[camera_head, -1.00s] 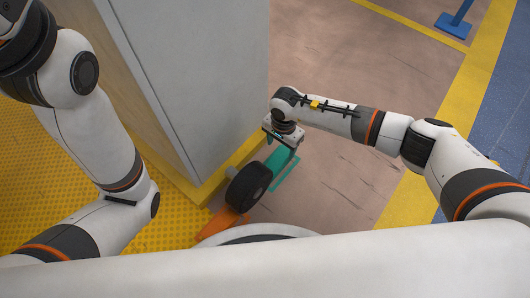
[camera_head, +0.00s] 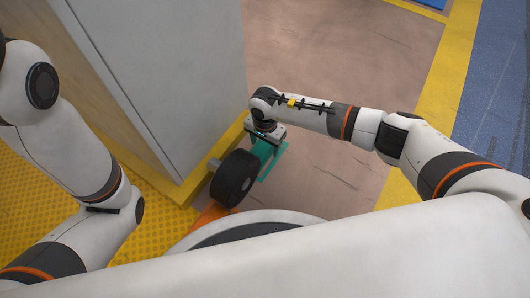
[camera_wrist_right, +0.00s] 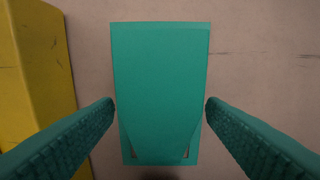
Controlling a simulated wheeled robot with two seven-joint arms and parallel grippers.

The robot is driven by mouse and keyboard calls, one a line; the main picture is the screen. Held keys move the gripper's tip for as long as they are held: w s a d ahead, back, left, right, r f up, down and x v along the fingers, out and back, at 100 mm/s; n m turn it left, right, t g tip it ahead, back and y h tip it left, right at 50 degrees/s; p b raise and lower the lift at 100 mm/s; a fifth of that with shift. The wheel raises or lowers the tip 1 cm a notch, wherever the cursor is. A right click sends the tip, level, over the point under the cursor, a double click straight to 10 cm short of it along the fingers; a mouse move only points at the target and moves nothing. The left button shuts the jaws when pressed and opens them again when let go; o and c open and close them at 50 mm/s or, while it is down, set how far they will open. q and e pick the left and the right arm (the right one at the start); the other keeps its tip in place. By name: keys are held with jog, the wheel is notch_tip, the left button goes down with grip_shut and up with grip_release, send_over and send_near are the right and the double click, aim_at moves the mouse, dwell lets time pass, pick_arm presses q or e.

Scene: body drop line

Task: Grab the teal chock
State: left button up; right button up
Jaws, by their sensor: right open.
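The teal chock (camera_head: 268,155) lies on the floor beside a dark wheel, partly covered by my right gripper in the head view. In the right wrist view the teal chock (camera_wrist_right: 162,75) fills the middle, its broad face toward the camera. My right gripper (camera_wrist_right: 160,104) is open, with one finger on either side of the chock's lower part; I cannot tell whether they touch it. In the head view the right gripper (camera_head: 266,138) is above the chock, pointing down. The left arm shows at the left, but its gripper is out of view.
A dark wheel (camera_head: 234,179) stands close to the chock, with an orange part (camera_head: 208,216) under it. A tall grey cabinet (camera_head: 180,70) on a yellow base stands left of my right gripper. Open brown floor (camera_head: 340,180) lies to the right.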

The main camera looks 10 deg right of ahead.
notch_tip(320, 180, down, 3)
jog(key=shift+r+b, duration=0.2)
jog(key=shift+b, duration=0.35)
jog(key=shift+r, duration=0.15)
jog(key=shift+c, duration=0.2)
jog(key=c, duration=1.2)
jog(key=shift+r+p, duration=0.15)
jog(key=shift+p, duration=0.15)
